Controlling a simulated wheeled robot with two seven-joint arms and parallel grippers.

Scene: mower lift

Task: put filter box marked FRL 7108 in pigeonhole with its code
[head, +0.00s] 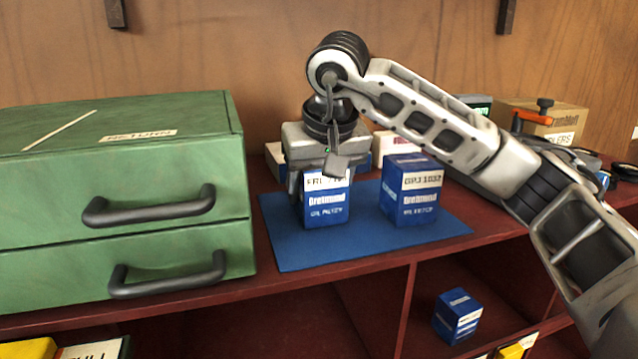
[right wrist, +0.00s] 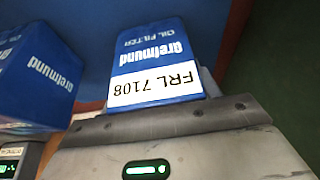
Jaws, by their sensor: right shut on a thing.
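The filter box marked FRL 7108 (head: 327,208) is blue with a white label and stands at the left of the blue mat (head: 290,254). My right gripper (head: 322,180) is over it from above and shut on it. In the right wrist view the box (right wrist: 155,62) shows its label FRL 7108 upside down, close against the gripper (right wrist: 175,125). Its fingertips are mostly hidden. A pigeonhole (head: 475,290) under the shelf holds another blue box (head: 457,315); its code cannot be read. My left gripper is not in view.
A blue box marked GPJ 1037 (head: 409,190) stands right of the held box, also in the right wrist view (right wrist: 38,75). A green drawer cabinet marked RETURN (head: 120,190) is close on the left. A cardboard box (head: 545,118) stands at the back right.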

